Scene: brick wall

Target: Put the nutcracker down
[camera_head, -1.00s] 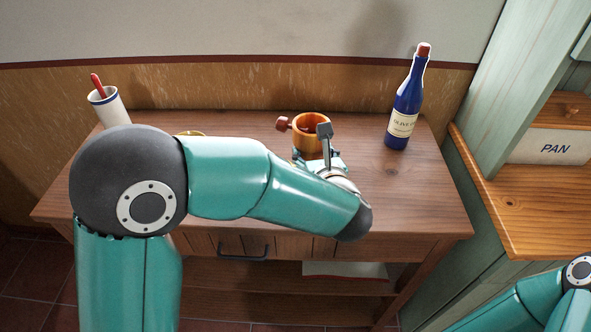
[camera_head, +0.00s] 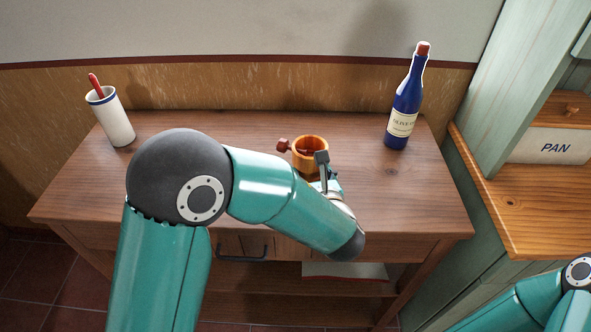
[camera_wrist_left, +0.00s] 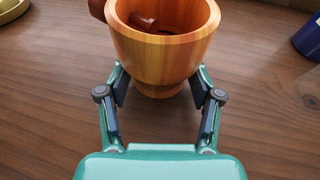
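The nutcracker is an orange wooden cup (camera_head: 310,152) with a dark red screw handle on its left side. It stands upright on the brown table (camera_head: 230,160). In the left wrist view the cup (camera_wrist_left: 163,52) is straight ahead, with part of the screw inside it. My left gripper (camera_wrist_left: 160,85) is open, one finger on each side of the cup's narrow foot, with a gap showing beside the foot. In the head view my left gripper (camera_head: 327,175) is just in front of the cup, partly hidden by my wrist. My right gripper is out of view.
A blue olive oil bottle (camera_head: 403,110) stands at the right back of the table. A white mug (camera_head: 112,120) with a red stick stands at the left back. A yellowish dish (camera_wrist_left: 10,10) shows in the wrist view. The table's right front is clear.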

